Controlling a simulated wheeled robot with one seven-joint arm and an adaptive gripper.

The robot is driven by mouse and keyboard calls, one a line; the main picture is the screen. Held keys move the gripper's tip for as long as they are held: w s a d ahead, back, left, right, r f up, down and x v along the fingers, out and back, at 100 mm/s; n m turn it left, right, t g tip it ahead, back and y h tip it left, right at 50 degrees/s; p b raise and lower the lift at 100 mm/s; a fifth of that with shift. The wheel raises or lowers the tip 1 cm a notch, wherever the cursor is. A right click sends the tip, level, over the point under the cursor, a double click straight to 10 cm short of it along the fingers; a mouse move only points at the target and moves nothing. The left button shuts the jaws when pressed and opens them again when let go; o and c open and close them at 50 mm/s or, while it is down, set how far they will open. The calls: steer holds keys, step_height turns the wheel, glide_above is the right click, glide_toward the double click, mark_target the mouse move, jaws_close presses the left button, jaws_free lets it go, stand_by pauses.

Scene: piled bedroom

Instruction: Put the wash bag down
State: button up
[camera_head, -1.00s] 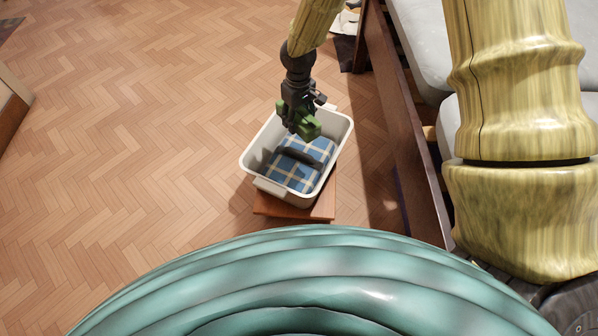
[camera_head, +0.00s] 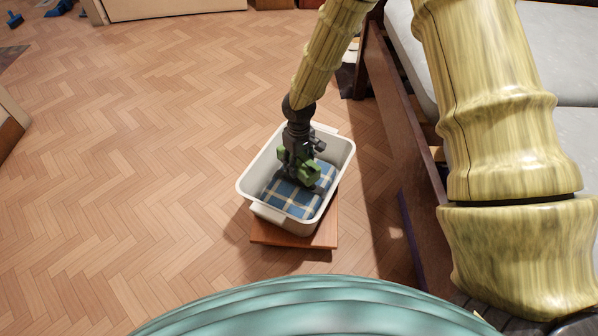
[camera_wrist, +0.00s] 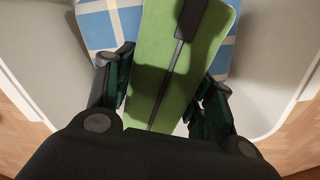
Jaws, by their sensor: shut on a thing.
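My gripper (camera_head: 299,163) is shut on a green block-shaped bag, which I take to be the wash bag (camera_head: 309,177). In the wrist view the wash bag (camera_wrist: 158,85) lies between my two fingers, with a dark strip and a dark tab along its top. It is low inside a whitish bin (camera_head: 283,220), over a blue plaid item (camera_head: 288,199) that also shows in the wrist view (camera_wrist: 104,28). I cannot tell whether the bag touches the plaid item. My gripper hides part of the bag.
The bin stands on a low reddish-brown wooden piece (camera_head: 292,238) on the parquet floor (camera_head: 150,150). A bed with a dark wooden side rail (camera_head: 405,150) is close on the right. The floor to the left is wide and clear.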

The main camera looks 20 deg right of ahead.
mark_target(299, 158)
steer(key=shift+f+b, duration=0.7)
steer(key=shift+f, duration=1.05)
steer(key=shift+f, duration=0.3)
steer(key=o, duration=1.1)
step_height(299, 158, up, 13)
steer(key=p, duration=0.6)
steer(key=shift+f, duration=0.2)
